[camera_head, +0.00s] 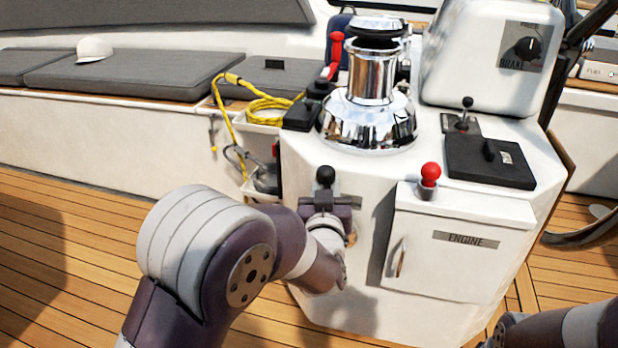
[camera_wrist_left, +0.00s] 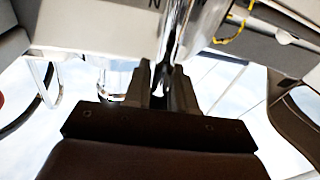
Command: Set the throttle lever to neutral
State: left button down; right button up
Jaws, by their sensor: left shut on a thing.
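The throttle lever, with its black ball knob (camera_head: 325,175), is on the left side of the white console front. My left gripper (camera_head: 325,205) is at the lever just below the knob, and my forearm partly covers it. In the left wrist view, the dark fingers of my left gripper (camera_wrist_left: 172,90) are shut around the chrome shaft of the lever (camera_wrist_left: 185,45). A letter N shows on the white panel beside the shaft at the top edge. The exact lever angle is hard to tell. Only part of my right arm shows at the lower right.
Right of the lever is the ENGINE box (camera_head: 455,255) with a red knob (camera_head: 430,173) above. A chrome winch (camera_head: 370,95) and a black lid (camera_head: 490,160) sit on the console top. Yellow rope (camera_head: 255,100) hangs at left. Teak floor (camera_head: 70,260) is clear at left.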

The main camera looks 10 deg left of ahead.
pick_arm(q)
jog(key=shift+w+d+r+m+t, duration=0.1)
jog(key=shift+d+r+m+t, duration=0.25)
jog(key=shift+d+r, duration=0.3)
jog(key=shift+a, duration=0.1)
pick_arm(e)
jog(key=shift+r, duration=0.35)
pick_arm(q)
jog(key=c, duration=0.9)
grip_release()
jog(key=shift+f, duration=0.1)
jog(key=s+p, duration=0.1)
jog(key=s, duration=0.3)
jog(key=s+d+p, duration=0.1)
jog(key=s, duration=0.3)
jog(key=s+d+f+p, duration=0.1)
jog(key=s, duration=0.3)
jog(key=shift+s+p, duration=0.35)
jog(key=shift+p, duration=0.05)
pick_arm(e)
notch_tip(320, 180, up, 4)
jog(key=shift+f, duration=0.1)
